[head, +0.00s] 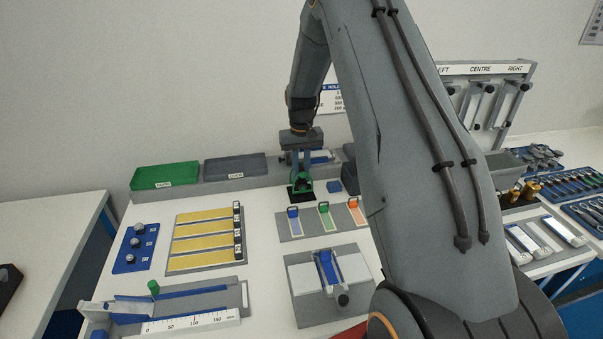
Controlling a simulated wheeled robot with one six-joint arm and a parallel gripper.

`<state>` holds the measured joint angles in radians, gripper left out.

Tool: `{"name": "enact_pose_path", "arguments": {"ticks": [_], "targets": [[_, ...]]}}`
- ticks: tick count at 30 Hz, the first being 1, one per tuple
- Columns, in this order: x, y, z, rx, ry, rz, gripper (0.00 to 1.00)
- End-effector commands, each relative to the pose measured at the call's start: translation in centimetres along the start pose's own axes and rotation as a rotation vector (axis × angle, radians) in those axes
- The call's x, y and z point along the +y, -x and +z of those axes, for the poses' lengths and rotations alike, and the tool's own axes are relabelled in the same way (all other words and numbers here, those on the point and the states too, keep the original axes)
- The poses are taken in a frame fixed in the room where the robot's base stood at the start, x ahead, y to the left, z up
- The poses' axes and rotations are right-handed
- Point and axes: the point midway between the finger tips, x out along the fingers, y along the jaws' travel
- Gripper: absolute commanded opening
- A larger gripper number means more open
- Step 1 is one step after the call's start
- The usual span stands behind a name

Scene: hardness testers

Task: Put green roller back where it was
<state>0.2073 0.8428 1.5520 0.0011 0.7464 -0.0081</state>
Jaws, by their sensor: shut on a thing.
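My gripper (301,163) points down at the back of the table, behind the grey board with coloured strips. It is shut on a green piece (301,181) with a dark, flat base (301,194) under it. The fingers partly cover this piece, and I cannot tell its full shape or whether the base touches the table. A small green cylinder (153,287) stands upright by the ramp and scale track (196,301) at front left. I cannot tell which of these two green things is the roller.
The grey board (309,232) has blue, green and orange strips. A green tray (165,177) and dark tray (236,167) stand at back left. A board with yellow strips (204,243) and a grey fixture with a blue channel (310,307) lie nearer. My arm hides the table's right part.

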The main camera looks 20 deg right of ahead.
Motion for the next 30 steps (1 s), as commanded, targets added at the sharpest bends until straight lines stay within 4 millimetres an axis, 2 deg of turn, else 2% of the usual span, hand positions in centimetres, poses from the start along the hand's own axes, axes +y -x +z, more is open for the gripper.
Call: {"name": "enact_pose_path", "arguments": {"ticks": [4,14,15,18,30], "targets": [[0.0,-1.4,0.0,0.002,0.000,0.000,0.00],[0.0,-1.7,-0.1,0.002,0.000,0.000,0.00],[0.0,-1.9,0.0,0.001,0.000,0.000,0.18],[0.0,-1.8,0.0,0.001,0.000,0.000,0.35],[0.0,-1.2,-0.1,0.002,0.000,0.000,0.35]]}}
